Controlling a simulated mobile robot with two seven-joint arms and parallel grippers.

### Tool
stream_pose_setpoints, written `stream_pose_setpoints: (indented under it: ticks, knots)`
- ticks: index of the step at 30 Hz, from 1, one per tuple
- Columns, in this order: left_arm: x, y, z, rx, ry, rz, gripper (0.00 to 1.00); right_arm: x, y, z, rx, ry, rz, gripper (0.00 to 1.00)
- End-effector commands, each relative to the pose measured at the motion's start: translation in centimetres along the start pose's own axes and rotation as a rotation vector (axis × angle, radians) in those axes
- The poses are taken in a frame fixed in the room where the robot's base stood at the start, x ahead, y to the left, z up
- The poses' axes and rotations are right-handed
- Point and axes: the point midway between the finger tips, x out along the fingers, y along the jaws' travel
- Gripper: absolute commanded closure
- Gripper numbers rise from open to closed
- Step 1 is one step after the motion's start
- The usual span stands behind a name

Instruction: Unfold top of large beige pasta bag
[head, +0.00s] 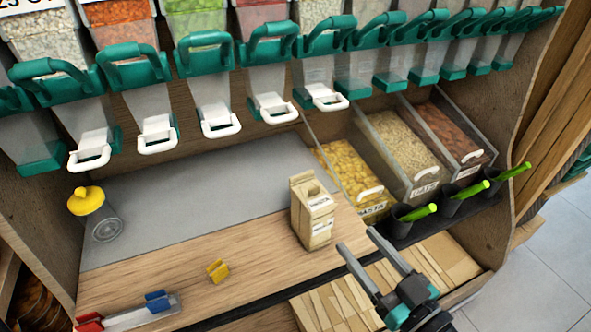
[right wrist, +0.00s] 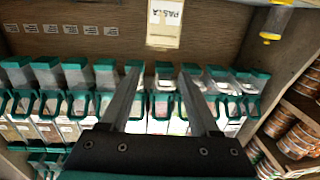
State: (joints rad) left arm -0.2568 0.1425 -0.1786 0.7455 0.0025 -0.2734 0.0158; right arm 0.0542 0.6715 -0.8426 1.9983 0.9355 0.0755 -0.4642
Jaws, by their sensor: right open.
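The large beige pasta bag (head: 312,215) stands upright on the wooden counter, right of the middle in the head view. Its top edge is bent, with a darker hollow behind the front label; how far the top is folded is hard to tell. In the right wrist view the bag (right wrist: 163,40) shows upside down at the top, with its PASTA label. My right gripper (head: 357,241) is open and empty, in front of the bag and to its right, apart from it. My left gripper is not in view.
Dispensers with teal handles and white levers (head: 221,122) hang above the counter. A yellow-lidded jar (head: 104,226) stands left. A yellow clip (head: 217,270) and a blue clip (head: 157,300) lie in front. Open bins (head: 355,180) and green-handled scoops (head: 418,213) are right of the bag.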

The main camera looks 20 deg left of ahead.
Motion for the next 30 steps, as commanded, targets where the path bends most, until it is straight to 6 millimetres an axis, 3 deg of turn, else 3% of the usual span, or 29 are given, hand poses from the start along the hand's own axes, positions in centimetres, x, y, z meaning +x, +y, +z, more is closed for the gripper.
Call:
stream_pose_setpoints:
  ticks: [8, 30]
  knots:
    - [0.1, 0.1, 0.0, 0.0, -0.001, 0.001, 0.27, 1.1, -0.2, 0.1, 0.002, -0.001, -0.004, 0.38]
    - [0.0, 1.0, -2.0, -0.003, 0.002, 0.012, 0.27, 12.3, -0.3, 0.2, 0.004, 0.0, -0.003, 0.38]
